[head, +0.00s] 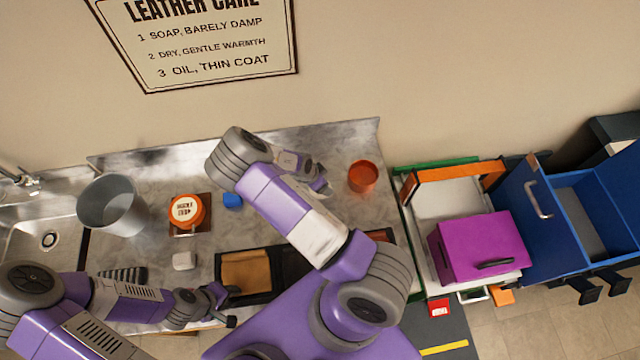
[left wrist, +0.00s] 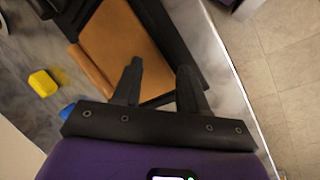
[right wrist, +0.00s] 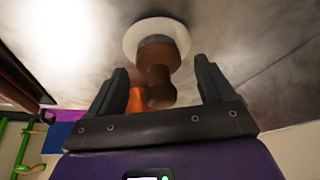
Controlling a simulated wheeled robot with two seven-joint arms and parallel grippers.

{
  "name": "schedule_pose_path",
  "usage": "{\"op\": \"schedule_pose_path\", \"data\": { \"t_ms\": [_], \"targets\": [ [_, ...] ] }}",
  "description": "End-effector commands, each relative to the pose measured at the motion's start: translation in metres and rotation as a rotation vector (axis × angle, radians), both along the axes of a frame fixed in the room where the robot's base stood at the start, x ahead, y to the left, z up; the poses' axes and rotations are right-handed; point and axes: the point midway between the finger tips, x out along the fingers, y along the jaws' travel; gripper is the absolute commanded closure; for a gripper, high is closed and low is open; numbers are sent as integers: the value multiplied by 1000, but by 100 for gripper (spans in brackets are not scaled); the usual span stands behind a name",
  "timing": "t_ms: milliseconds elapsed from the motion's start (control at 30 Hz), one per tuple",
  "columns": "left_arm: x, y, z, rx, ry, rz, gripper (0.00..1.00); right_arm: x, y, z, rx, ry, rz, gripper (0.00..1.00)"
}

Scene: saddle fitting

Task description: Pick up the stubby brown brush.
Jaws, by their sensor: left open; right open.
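A stubby brown object with a rounded knob and a white round base, which looks like the brush (right wrist: 158,62), shows in the right wrist view. I cannot make it out in the head view, where my right arm may cover it. My right gripper (right wrist: 162,72) is open, with the brown knob in line between its fingers; contact is not visible. In the head view the right gripper (head: 317,178) is over the counter's back part. My left gripper (left wrist: 158,70) is open and empty above a tan pad in a black tray; it also shows in the head view (head: 228,306).
An orange cup (head: 362,176) stands right of my right gripper. A grey bucket (head: 111,205), an orange labelled tub (head: 186,211), a blue block (head: 233,200) and a pale block (head: 184,261) sit left. The black tray (head: 290,262) lies in front. A magenta box (head: 478,247) stands right.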

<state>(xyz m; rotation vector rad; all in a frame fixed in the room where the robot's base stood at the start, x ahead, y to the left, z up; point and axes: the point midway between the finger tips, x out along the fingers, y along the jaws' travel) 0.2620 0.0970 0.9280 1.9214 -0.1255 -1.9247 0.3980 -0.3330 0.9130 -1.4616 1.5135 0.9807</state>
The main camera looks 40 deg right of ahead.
Motion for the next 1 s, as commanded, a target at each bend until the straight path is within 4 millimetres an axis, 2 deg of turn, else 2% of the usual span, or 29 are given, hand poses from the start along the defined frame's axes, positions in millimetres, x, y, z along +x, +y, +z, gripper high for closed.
{"op": "schedule_pose_path", "data": {
  "t_ms": [300,700,900,1000],
  "targets": [
    [0,0,0,0,0,0,57,0,-2,-5,-1,-2,0,19],
    [0,0,0,0,0,0,57,0,-2,-5,-1,-2,0,79],
    [0,0,0,0,0,0,57,1,-2,-4,-1,-2,0,79],
    [0,0,0,0,0,0,57,1,-2,2,-1,-2,2,79]
  ]
}}
